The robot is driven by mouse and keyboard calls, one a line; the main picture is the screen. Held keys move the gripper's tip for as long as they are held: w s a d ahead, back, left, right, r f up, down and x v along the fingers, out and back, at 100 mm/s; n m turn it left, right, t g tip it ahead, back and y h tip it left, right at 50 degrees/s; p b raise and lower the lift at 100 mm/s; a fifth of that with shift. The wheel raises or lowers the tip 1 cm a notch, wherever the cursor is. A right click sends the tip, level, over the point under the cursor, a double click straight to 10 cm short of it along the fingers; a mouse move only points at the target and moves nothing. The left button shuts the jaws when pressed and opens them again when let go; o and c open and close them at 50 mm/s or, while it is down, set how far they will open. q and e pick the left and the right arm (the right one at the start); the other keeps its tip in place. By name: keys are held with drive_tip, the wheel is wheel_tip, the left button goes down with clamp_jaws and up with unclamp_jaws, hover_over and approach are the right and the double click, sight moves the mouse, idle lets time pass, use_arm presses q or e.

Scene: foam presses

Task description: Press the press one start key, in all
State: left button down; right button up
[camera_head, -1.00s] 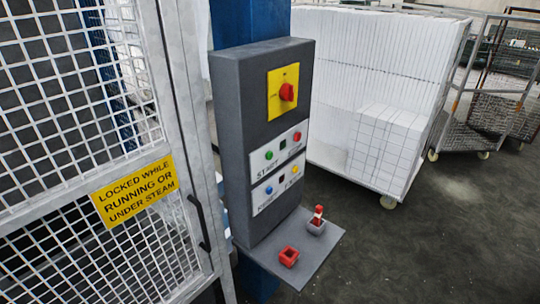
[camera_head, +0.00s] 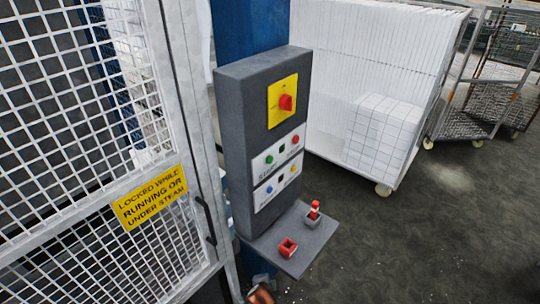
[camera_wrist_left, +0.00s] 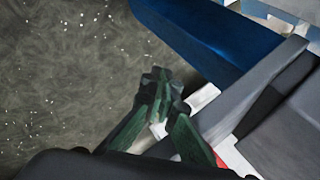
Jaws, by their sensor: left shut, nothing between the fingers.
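The grey control box (camera_head: 243,150) stands on a blue post in the head view. Its upper white plate (camera_head: 280,152) carries a green button (camera_head: 269,160) above lettering that reads like START, and a red button (camera_head: 295,139). The lower plate (camera_head: 278,188) has a blue button (camera_head: 269,190) and a yellow one (camera_head: 293,169); its lettering is too small to read. My left gripper (camera_wrist_left: 157,82) is shut and empty in the left wrist view, with the floor and grey and white surfaces beyond. The buttons cannot be made out there. My right gripper is not in view.
A red rotary switch (camera_head: 286,102) sits on a yellow plate above the buttons. A small shelf (camera_head: 312,255) below holds a red holder (camera_head: 287,248) and a grey one with a red-and-white item. A mesh gate (camera_head: 75,130) stands left, a loaded cart (camera_head: 385,80) behind right.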

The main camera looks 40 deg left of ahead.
sight(270, 160)
use_arm(q)
drive_tip(key=w+d+r+m+t+y+p, duration=0.1)
drive_tip(key=w+r+m+t+y, duration=0.1)
drive_tip(key=r, duration=1.4)
drive_tip(key=w+d+r+m+t+y+p, duration=0.1)
drive_tip(key=w+r, duration=0.6)
drive_tip(key=r, duration=1)
drive_tip(key=w+d+r+m+t+y+p, duration=0.1)
drive_tip(key=w+r+m+t+y, duration=0.3)
drive_tip(key=r, duration=1.2)
drive_tip(key=w+d+m+y, duration=0.1)
drive_tip(key=m, duration=0.1)
drive_tip(key=shift+w+d+r+m+t+p, duration=0.2)
drive_tip(key=shift+r+m+t+p, duration=0.1)
drive_tip(key=shift+r+t, duration=0.1)
drive_tip(key=shift+a, duration=0.15)
drive_tip(key=a, duration=0.8)
drive_tip(key=shift+w+a, duration=0.35)
